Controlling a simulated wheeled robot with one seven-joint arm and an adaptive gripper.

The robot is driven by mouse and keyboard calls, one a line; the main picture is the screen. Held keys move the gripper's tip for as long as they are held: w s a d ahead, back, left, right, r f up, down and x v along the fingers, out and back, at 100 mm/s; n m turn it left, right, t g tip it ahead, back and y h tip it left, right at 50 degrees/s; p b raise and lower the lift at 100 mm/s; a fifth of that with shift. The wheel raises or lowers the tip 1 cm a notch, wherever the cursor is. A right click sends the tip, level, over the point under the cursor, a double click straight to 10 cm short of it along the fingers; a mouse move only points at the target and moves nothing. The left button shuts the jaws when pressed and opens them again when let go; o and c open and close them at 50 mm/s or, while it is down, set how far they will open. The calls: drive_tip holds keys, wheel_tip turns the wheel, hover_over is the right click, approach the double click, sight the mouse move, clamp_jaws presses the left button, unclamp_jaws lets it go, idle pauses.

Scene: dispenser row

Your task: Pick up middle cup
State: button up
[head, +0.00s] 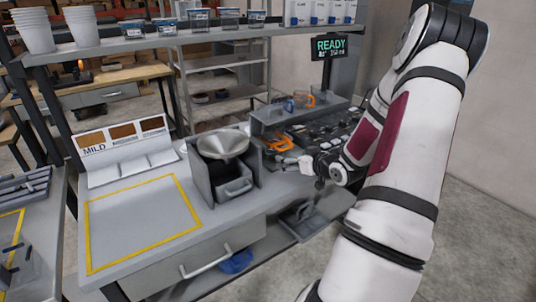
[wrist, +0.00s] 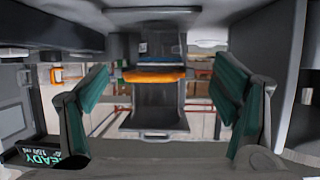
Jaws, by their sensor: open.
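In the head view, an orange-handled piece (head: 278,142) sits on the grey dispenser row, just left of my gripper (head: 308,165). Another orange-handled clear cup (head: 303,99) stands on the raised ledge behind. In the wrist view, my gripper (wrist: 160,80) has its two green-padded fingers wide apart. An orange band (wrist: 155,76) with a blue strip above it shows ahead, between the fingers, and nothing is held. A smaller orange handle (wrist: 57,76) shows at the left, beyond the left finger. I cannot tell from these views which is the middle cup.
Stacked white cups (head: 33,32) and lidded tubs (head: 199,18) stand on the upper shelf. A metal funnel (head: 222,144) sits on a grey box left of my gripper. A yellow-outlined counter area (head: 140,220) is clear. A READY display (head: 329,46) stands behind.

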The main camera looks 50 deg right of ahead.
sight(279, 153)
drive_tip(key=x, duration=0.6)
drive_tip(key=shift+w+f+b, duration=0.2)
drive_tip(key=shift+w+b, duration=0.05)
drive_tip(key=shift+b, duration=0.05)
drive_tip(key=shift+r+x, duration=0.2)
drive_tip(key=shift+x, duration=2.45)
drive_tip(key=shift+w, duration=0.1)
drive_tip(key=c, duration=1.2)
